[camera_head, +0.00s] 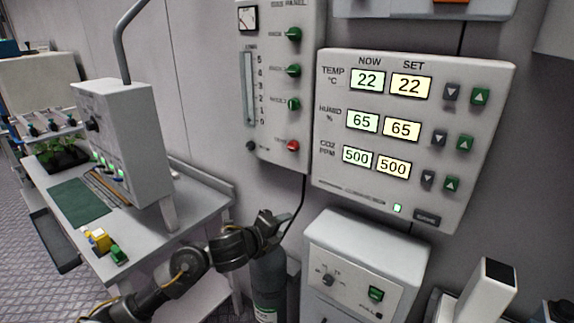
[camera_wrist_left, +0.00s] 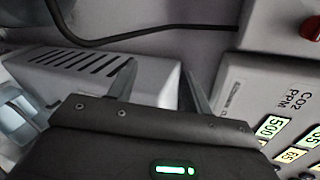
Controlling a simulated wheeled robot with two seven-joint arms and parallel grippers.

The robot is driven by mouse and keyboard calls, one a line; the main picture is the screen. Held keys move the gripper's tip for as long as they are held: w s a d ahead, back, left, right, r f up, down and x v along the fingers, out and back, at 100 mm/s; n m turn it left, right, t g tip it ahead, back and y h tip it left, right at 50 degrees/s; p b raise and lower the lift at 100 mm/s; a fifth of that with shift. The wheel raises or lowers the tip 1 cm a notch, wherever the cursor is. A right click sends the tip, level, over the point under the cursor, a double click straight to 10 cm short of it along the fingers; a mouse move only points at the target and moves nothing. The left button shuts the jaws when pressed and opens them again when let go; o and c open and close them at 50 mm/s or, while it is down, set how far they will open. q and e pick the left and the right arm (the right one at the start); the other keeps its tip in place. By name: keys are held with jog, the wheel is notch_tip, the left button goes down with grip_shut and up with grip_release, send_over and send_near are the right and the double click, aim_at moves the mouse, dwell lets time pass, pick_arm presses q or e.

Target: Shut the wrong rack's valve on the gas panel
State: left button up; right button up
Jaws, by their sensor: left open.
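The gas panel (camera_head: 270,162) hangs on the wall left of the climate panel. It has a gauge (camera_head: 248,17), a flow tube (camera_head: 248,88) and three green valve knobs in a column: top (camera_head: 293,34), middle (camera_head: 293,70), lower (camera_head: 293,103). Their labels are too small to read surely. A red knob (camera_head: 292,145) sits at the bottom; it also shows in the left wrist view (camera_wrist_left: 311,29). My left gripper (camera_head: 284,217) is open and empty, below the gas panel and apart from it. Its fingers show in the left wrist view (camera_wrist_left: 158,82). My right gripper is out of view.
The climate panel (camera_head: 330,172) with lit displays is to the right. A white box (camera_head: 340,240) stands below it. A dark gas cylinder (camera_head: 268,280) and a thin hose (camera_head: 301,195) are near my gripper. A bench (camera_head: 150,225) with a tall white device (camera_head: 135,130) is at left.

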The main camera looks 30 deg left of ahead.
pick_arm(q)
notch_tip(320, 180, up, 14)
jog(key=w+a+m+t+h, duration=0.1)
jog(key=w+a+m+t, duration=0.15)
jog(key=m, duration=0.55)
jog(key=m+t+h, duration=0.1)
jog(key=m, duration=0.9)
send_near(291, 105)
jog(key=p+x, duration=0.3)
jog(key=x, duration=0.3)
jog(key=shift+w+d+r, duration=0.1)
jog(key=shift+w+d, duration=0.05)
jog(key=shift+w, duration=0.15)
jog(key=shift+x, duration=0.75)
jog(key=shift+c, duration=0.2)
jog(key=c, duration=0.9)
jog(key=shift+c, duration=0.2)
